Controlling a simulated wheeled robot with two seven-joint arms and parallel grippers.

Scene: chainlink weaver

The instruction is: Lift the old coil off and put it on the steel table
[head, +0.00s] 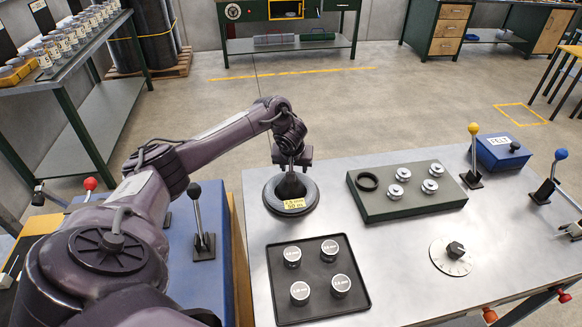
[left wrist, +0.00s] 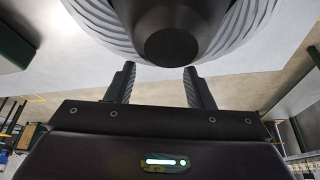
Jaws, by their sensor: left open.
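A dark round coil (head: 272,204) with a yellow label sits at the back left of the steel table (head: 405,240). A dark knob rises from its middle. My left gripper (head: 291,166) is above the coil, pointing down at the knob. In the left wrist view, the ribbed grey coil (left wrist: 255,25) fills the top, with its round dark knob (left wrist: 171,42) near the gap between my open fingers (left wrist: 160,72). The fingers hold nothing. I cannot tell whether the fingertips overlap the knob's height. My right gripper is not in view.
A black tray (head: 318,306) with several round dies lies in front of the coil. A green block (head: 400,208) with several metal dies stands to its right. Levers, a dial (head: 451,256) and a blue box (head: 503,152) occupy the right. Clear tabletop lies between tray and dial.

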